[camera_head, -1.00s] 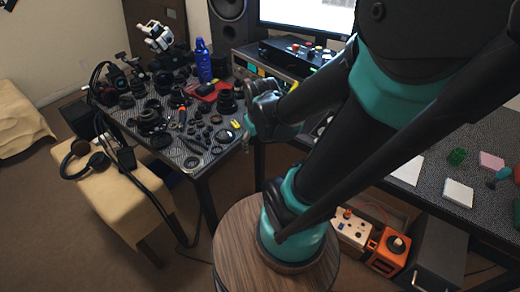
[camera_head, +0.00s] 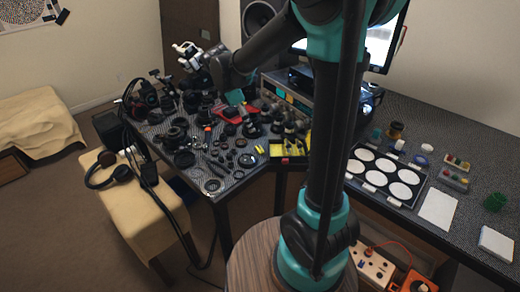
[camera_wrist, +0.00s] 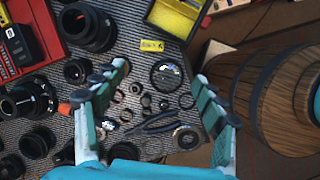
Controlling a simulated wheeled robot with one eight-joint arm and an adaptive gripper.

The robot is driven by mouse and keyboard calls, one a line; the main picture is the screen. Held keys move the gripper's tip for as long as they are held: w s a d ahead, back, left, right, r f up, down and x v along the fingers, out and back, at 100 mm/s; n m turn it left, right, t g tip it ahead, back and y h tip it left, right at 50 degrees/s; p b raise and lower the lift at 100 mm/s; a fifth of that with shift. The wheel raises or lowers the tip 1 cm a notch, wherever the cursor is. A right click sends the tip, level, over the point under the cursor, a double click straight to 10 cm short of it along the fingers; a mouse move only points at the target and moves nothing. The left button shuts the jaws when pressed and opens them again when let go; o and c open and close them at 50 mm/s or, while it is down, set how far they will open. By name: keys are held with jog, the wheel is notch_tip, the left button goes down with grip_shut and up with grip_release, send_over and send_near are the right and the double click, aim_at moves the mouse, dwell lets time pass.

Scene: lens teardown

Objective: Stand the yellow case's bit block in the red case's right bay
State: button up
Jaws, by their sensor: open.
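The yellow case (camera_head: 290,158) lies open at the right end of the cluttered table. The red case (camera_head: 232,114) lies farther left, partly hidden by my gripper. In the wrist view the red case (camera_wrist: 12,58) is cut off at the left edge, with a black piece in or on it; its right bay is not clear. My gripper (camera_wrist: 162,78) is open and empty, pointing down above the table between and below the two cases.
Lens barrels (camera_wrist: 88,27) and several rings crowd the dark mat under my gripper. Tweezers (camera_wrist: 155,123) and a yellow label (camera_wrist: 152,45) lie there too. A tray of white discs (camera_head: 385,175) stands on the right-hand desk.

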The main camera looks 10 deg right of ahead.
jog(key=w+a+n, duration=0.1)
jog(key=w, duration=0.1)
send_over(260, 148)
jog(key=a, duration=0.2)
notch_tip(260, 148, down, 11)
jog(key=shift+s+a+r, duration=0.1)
jog(key=shift+s+r, duration=0.05)
jog(key=shift+x, duration=2.6)
jog(key=shift+a, duration=0.1)
jog(key=shift+c, duration=0.2)
jog(key=c, duration=1.3)
jog(key=shift+r, duration=0.1)
